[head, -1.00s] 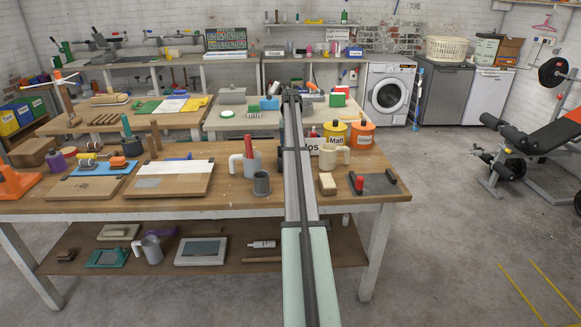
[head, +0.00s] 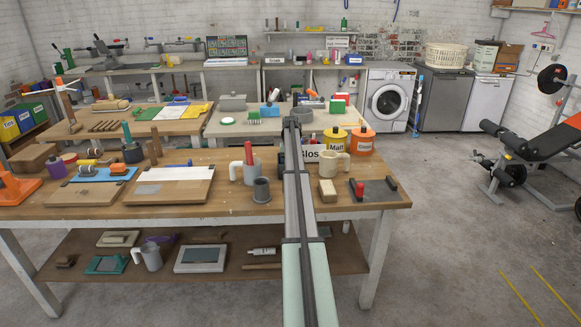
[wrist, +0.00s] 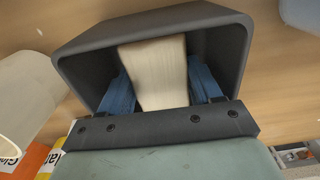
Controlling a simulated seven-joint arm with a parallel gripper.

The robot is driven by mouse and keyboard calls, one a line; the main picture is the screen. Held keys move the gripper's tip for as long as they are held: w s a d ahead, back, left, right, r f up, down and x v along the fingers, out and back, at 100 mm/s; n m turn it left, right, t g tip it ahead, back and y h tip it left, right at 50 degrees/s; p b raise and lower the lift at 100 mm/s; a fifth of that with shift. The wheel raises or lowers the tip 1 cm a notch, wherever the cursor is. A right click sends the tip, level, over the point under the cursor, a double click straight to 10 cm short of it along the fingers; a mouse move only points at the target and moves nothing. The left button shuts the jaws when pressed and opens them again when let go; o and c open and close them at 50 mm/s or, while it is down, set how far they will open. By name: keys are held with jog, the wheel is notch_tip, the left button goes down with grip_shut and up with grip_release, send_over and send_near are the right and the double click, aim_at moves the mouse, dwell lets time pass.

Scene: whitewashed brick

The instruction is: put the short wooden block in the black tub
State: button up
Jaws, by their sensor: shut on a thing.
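The short wooden block (wrist: 158,72) is pale and stands between the two blue fingers of my gripper (wrist: 160,90) in the wrist view. My gripper is shut on it. The black tub (wrist: 100,40) is dark and straight-sided, and its walls surround the block and fingertips, which show inside its mouth. I cannot tell whether the block touches the tub's floor; its far end is hidden in the tub. The near rim is hidden behind the gripper's base. In the head view my own arm hides the gripper and the block.
A pale mug (wrist: 25,95) stands close beside the tub. On the same workbench (head: 230,212) are a grey cup (head: 262,190), another pale block (head: 327,191) and a dark tray (head: 375,191).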

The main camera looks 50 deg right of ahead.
jog(key=shift+f, duration=0.25)
jog(key=o, duration=0.8)
jog(key=shift+o, duration=0.2)
notch_tip(320, 180, up, 12)
jog(key=shift+r, duration=0.15)
